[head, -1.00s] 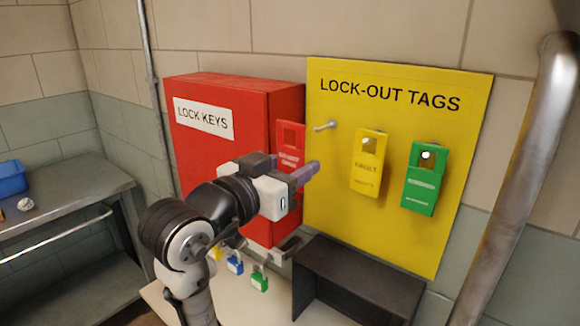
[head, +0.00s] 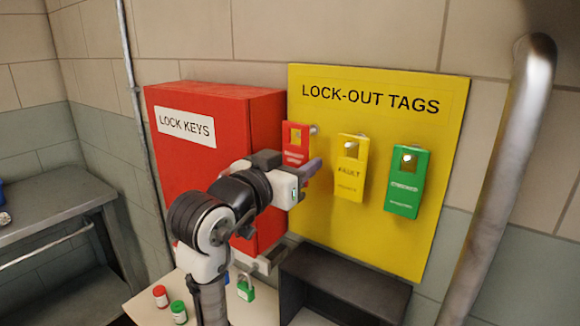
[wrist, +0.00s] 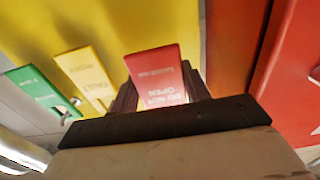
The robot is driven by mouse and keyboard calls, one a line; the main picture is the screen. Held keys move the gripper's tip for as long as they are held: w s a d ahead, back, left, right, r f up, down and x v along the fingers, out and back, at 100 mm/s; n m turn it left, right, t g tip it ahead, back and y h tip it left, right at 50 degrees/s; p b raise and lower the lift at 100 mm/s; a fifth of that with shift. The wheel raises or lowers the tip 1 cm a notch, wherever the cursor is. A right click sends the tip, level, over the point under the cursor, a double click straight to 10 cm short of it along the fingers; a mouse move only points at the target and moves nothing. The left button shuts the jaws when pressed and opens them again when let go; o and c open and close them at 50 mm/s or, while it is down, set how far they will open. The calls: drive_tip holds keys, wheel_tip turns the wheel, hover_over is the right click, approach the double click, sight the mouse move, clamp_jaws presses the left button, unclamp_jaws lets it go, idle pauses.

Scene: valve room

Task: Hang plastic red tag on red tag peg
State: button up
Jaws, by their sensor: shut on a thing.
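The red plastic tag (head: 296,154) is upright in my gripper (head: 307,168), held by its lower part in front of the left edge of the yellow board. Its hole shows yellow board behind it. The red tag peg (head: 314,130) shows just right of the tag's top edge, not through the hole; the depth gap between them is hard to tell. In the wrist view the red tag (wrist: 155,68) stands between the fingers of my gripper (wrist: 160,92), and the peg is not visible.
On the yellow lock-out board (head: 375,235), a yellow tag (head: 350,178) and a green tag (head: 405,190) hang to the right. The red lock keys box (head: 200,165) is close on the left. A dark open box (head: 345,285) stands below. A pipe (head: 500,170) runs at right.

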drive_tip(key=shift+x, duration=0.85)
drive_tip(key=shift+w+d+f, duration=0.3)
drive_tip(key=shift+w+f, duration=0.2)
drive_tip(key=o, duration=1.1)
drive_tip(key=shift+b, duration=0.3)
